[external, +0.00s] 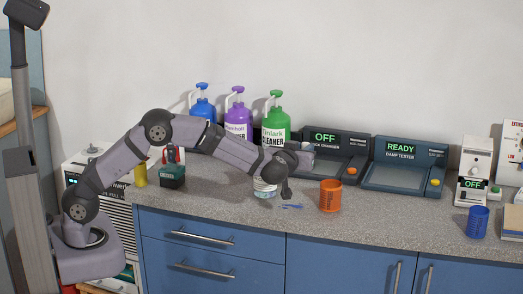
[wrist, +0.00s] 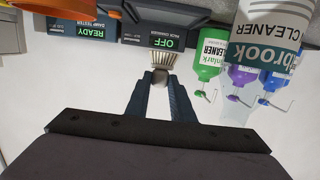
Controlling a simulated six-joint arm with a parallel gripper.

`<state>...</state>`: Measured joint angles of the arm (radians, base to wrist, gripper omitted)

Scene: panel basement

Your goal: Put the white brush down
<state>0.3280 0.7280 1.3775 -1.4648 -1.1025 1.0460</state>
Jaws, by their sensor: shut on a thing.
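The white brush (wrist: 160,62) shows in the wrist view between the fingertips of my gripper (wrist: 159,80). Its pale bristles point away from the palm. My gripper is shut on it. The brush cannot be made out clearly there.
A white cleaner container (external: 264,188) stands close to my wrist. The charger (external: 334,150) and damp tester (external: 405,168) are behind.

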